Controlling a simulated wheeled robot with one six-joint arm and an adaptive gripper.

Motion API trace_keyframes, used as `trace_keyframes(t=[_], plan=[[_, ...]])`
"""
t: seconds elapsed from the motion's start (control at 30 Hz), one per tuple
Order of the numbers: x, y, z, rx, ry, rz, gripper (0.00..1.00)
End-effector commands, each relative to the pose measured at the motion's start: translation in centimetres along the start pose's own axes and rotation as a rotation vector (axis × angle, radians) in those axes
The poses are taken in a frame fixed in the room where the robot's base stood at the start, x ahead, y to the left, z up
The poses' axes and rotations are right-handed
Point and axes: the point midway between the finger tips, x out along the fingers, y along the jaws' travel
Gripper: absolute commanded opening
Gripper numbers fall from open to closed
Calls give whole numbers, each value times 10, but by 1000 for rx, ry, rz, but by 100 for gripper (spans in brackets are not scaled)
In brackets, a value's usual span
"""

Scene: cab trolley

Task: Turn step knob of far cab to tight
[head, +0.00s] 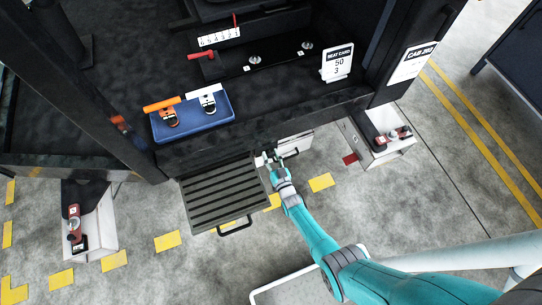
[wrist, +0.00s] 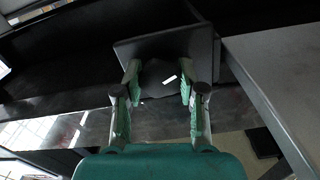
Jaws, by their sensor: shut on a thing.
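My gripper (head: 271,159) is at the front underside of the dark cab (head: 300,110), beside the right edge of the ribbed step (head: 222,190). In the wrist view my gripper (wrist: 160,90) has its two green fingers closed on either side of a dark step knob (wrist: 160,76). A short white mark shows on the knob, tilted up to the right. A dark square plate (wrist: 145,48) lies behind the knob. The knob is hidden by my gripper in the head view. Any tight marking is not readable.
A blue tray (head: 192,122) with orange and white clamp-like items sits on the cab floor. A seat card (head: 338,63) and a sign (head: 411,62) stand to the right. White boxes with red devices flank the cab (head: 375,135) (head: 92,222).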

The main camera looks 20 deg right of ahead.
Motion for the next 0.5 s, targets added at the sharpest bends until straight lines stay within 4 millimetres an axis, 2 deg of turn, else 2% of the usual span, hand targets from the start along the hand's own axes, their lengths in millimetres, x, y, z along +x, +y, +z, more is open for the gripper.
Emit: trace_keyframes(t=[0.5], plan=[[0, 0, 0, 491, 0, 0, 5]])
